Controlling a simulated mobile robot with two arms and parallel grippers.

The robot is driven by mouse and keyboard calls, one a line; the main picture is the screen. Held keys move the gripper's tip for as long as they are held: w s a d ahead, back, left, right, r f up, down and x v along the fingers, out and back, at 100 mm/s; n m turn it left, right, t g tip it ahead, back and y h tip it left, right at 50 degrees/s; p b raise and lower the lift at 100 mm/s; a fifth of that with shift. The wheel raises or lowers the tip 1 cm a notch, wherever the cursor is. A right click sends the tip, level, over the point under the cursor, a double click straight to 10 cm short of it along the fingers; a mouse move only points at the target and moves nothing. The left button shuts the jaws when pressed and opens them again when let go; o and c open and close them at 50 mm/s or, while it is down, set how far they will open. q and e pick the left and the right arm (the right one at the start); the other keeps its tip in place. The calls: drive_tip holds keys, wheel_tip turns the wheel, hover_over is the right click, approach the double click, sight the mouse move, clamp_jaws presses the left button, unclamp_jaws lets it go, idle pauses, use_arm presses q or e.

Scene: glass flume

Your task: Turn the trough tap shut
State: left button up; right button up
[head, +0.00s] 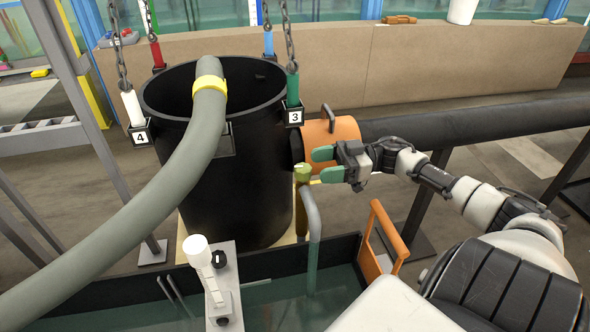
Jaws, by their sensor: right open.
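The trough tap (303,173) has a small yellow-green knob on a brass-coloured upright pipe, beside the black barrel. A grey curved spout (312,222) next to it runs down into the trough (262,262), which holds greenish water. My right gripper (319,164) reaches in from the right with green fingers spread apart and nothing between them. Its fingertips point left, just right of the knob. I cannot tell whether the lower finger touches it. Whether the tap is running is not clear. My left gripper is out of view.
The tall black barrel (225,185) stands left of the tap, with a thick grey hose (150,235) over its rim. Numbered weights (293,100) hang on chains around it. An orange cylinder (333,135) lies behind my gripper. An orange frame (384,236) stands at the trough's right edge.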

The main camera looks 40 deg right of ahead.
sight(296, 168)
drive_tip(key=x, duration=0.6)
drive_tip(key=shift+w+a, duration=0.2)
drive_tip(key=shift+a, duration=0.15)
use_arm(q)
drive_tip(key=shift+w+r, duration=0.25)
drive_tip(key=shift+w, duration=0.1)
use_arm(e)
drive_tip(key=c, duration=0.9)
